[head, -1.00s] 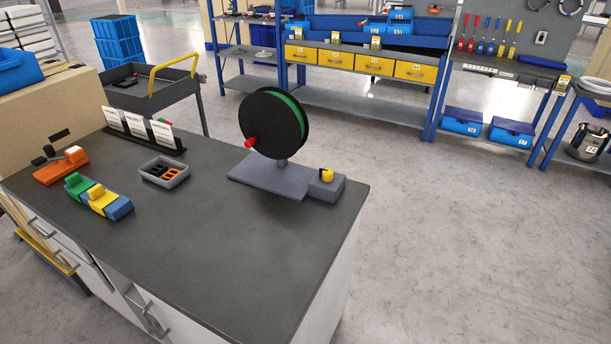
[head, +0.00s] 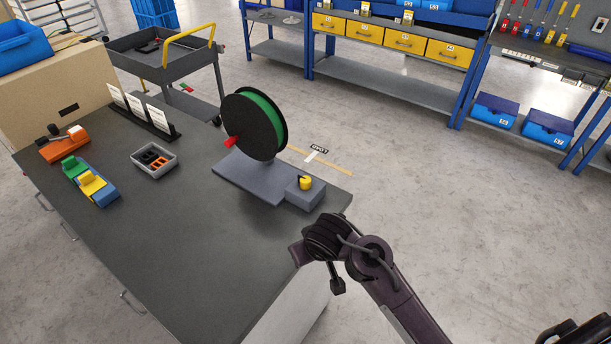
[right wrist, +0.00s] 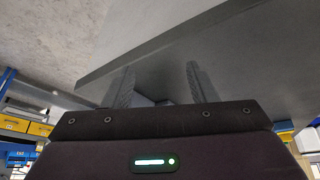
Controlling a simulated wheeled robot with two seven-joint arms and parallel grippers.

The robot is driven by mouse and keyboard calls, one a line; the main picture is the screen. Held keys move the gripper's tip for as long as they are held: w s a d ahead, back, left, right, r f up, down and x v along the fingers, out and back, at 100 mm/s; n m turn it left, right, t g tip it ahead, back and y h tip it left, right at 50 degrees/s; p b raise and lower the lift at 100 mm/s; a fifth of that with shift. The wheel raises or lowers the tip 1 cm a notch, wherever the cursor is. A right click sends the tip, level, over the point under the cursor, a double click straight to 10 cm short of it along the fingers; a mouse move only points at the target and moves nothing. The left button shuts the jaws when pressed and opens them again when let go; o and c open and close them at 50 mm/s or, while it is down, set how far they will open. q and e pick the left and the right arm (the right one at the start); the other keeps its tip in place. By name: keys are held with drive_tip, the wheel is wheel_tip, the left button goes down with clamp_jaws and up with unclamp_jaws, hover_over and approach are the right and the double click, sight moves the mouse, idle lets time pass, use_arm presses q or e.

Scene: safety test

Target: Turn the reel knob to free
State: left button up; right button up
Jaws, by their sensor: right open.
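The reel (head: 252,124) is a black disc with a green band and a red handle, standing on a grey base plate (head: 240,179) on the dark table. The yellow knob (head: 305,182) sits on a grey block (head: 306,197) at the right end of that plate, near the table's edge. My right arm reaches in from the lower right in the head view, its wrist below the knob and apart from it. In the right wrist view, my right gripper (right wrist: 160,68) is open, with two spread fingers and nothing clearly between them. My left gripper is not in view.
On the table (head: 190,240) are a small grey tray (head: 155,171), standing white cards (head: 140,108), a blue-yellow-green block piece (head: 92,188) and an orange device (head: 62,146). A cart (head: 170,67) and shelves stand behind. The table's front middle is clear.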

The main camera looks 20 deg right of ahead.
drive_tip(key=w, duration=0.5)
drive_tip(key=shift+a+r, duration=0.25)
drive_tip(key=shift+r, duration=0.1)
drive_tip(key=w+r+m, duration=0.1)
drive_tip(key=w+r, duration=0.1)
drive_tip(key=w, duration=0.6)
drive_tip(key=m, duration=0.2)
approach(306, 179)
drive_tip(key=x, duration=0.2)
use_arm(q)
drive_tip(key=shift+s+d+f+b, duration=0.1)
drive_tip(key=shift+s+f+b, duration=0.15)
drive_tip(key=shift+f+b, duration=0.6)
use_arm(e)
drive_tip(key=shift+h, duration=0.4)
drive_tip(key=shift+a+x, duration=0.15)
drive_tip(key=shift+x, duration=1.65)
drive_tip(key=shift+a+x, duration=0.2)
drive_tip(key=shift+x, duration=1.6)
drive_tip(key=shift+g, duration=0.3)
drive_tip(key=c, duration=1)
